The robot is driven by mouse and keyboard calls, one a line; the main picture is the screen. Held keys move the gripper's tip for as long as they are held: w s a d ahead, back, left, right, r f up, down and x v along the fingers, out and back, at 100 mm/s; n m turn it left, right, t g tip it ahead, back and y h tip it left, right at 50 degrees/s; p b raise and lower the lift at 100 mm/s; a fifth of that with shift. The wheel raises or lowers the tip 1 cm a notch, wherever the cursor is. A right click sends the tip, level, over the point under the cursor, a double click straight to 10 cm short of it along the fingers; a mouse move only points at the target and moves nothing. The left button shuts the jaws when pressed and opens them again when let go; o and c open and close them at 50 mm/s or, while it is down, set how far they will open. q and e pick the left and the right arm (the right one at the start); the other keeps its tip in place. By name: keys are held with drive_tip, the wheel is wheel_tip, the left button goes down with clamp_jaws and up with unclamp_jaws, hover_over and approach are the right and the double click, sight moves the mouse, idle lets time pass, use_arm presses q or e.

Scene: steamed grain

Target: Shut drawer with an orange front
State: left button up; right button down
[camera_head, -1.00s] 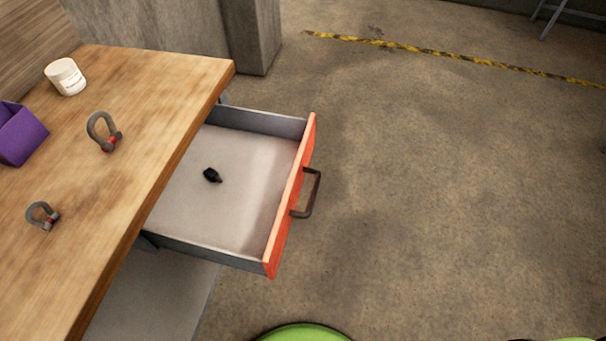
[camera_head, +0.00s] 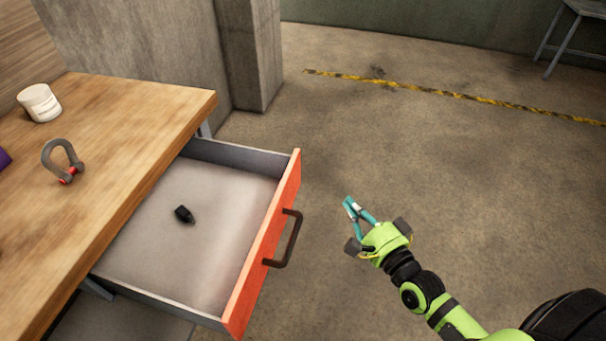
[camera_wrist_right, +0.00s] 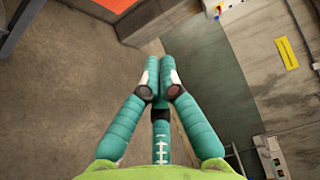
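The drawer with an orange front (camera_head: 268,240) stands pulled out from under the wooden workbench. Its dark handle (camera_head: 290,240) sticks out on the right side of the front. A small black object (camera_head: 184,214) lies inside the drawer. My right gripper (camera_head: 351,205) is in the air to the right of the handle, apart from it. Its teal fingers are together and empty, as the right wrist view (camera_wrist_right: 160,66) shows. An orange patch (camera_wrist_right: 117,4), probably the drawer front, shows at the top of that view. My left gripper is not in view.
The workbench (camera_head: 130,125) carries a white jar (camera_head: 40,103) and a grey shackle (camera_head: 62,162). A concrete pillar (camera_head: 248,55) stands behind it. The floor right of the drawer is clear, with a yellow-black tape line (camera_head: 440,92) farther back.

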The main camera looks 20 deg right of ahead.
drive_tip(key=w+a, duration=0.5)
drive_tip(key=w, duration=0.7)
drive_tip(key=shift+a+p, duration=0.15)
drive_tip(key=shift+p, duration=0.3)
drive_tip(key=shift+r, duration=0.1)
